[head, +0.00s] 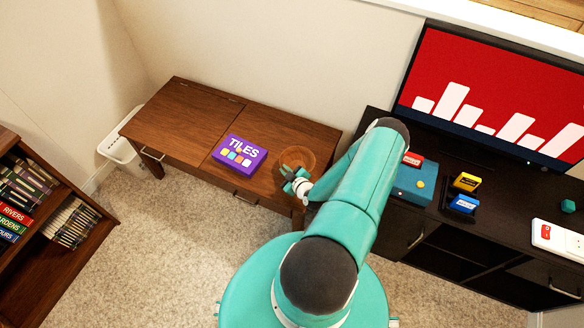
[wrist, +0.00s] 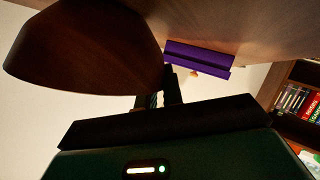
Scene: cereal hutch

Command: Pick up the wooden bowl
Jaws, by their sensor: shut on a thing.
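The round brown wooden bowl (head: 318,158) is at the right end of the brown wooden hutch in the head view. In the wrist view its dark side (wrist: 85,50) fills the upper left. My gripper (head: 294,181) is at the bowl's near side and is shut on its rim. In the wrist view the dark fingers (wrist: 171,88) meet the bowl's right edge. The fingers hide part of the rim. I cannot tell whether the bowl is clear of the hutch top.
A purple TILES box (head: 239,152) lies on the hutch top (head: 185,115), left of the bowl. A dark cabinet (head: 440,230) with a blue box (head: 412,186) and a screen (head: 490,95) stands on the right. A bookshelf (head: 50,255) is at far left. Carpet lies between.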

